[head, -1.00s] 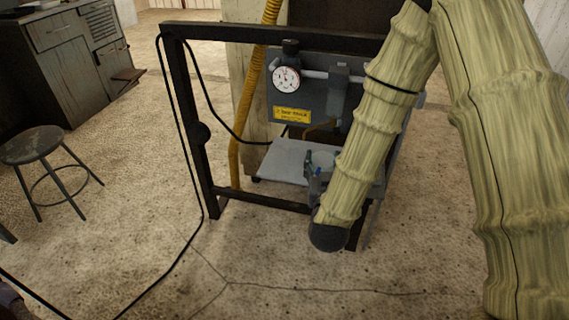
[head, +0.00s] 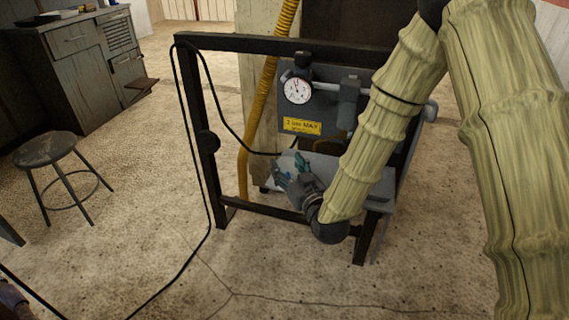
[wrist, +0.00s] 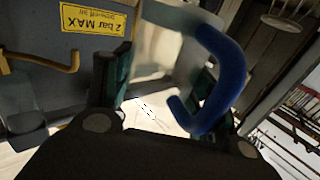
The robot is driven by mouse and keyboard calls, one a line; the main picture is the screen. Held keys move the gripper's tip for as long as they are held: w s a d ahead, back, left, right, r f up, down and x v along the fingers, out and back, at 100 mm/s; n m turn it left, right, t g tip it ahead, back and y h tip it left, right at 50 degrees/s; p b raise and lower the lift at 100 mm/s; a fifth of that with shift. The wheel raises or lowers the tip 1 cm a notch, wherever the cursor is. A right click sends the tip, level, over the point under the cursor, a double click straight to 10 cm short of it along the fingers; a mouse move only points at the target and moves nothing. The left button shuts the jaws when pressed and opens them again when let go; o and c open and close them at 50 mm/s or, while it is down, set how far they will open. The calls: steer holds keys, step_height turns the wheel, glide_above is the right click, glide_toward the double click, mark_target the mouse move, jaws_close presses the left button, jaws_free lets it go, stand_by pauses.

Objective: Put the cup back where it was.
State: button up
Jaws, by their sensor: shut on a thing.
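The cup (wrist: 172,48) shows in the wrist view as a pale grey body with a thick blue handle (wrist: 235,72). My gripper (wrist: 163,64) is shut on the cup, with a teal-padded finger on either side of its body. The handle curls out over the right finger. In the head view my gripper (head: 290,166) is tilted up to the left above the grey shelf (head: 370,193) of the black frame. There the cup is small and mostly lost among the fingers. I cannot tell whether its base touches anything.
The black frame (head: 205,150) surrounds the shelf, with its top bar above. Behind stand a grey panel with a gauge (head: 297,90) and a yellow label (head: 302,125). A yellow hose (head: 262,95) and black cable run at left. A stool (head: 48,150) stands farther left; floor between is clear.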

steer(key=shift+w+a+f+b, duration=0.15)
steer(key=shift+w+f, duration=0.55)
steer(key=shift+w, duration=0.65)
steer(key=shift+w+a+f+b, duration=0.1)
steer(key=shift+w+f+b, duration=0.1)
steer(key=shift+w+f, duration=0.9)
steer(key=shift+w+a+f+b, duration=0.15)
steer(key=shift+w+f, duration=0.2)
steer(key=shift+w, duration=1.3)
steer(key=shift+f, duration=0.15)
steer(key=o, duration=1.1)
steer(key=shift+o, duration=0.2)
steer(key=v, duration=1.2)
steer(key=shift+p, duration=0.35)
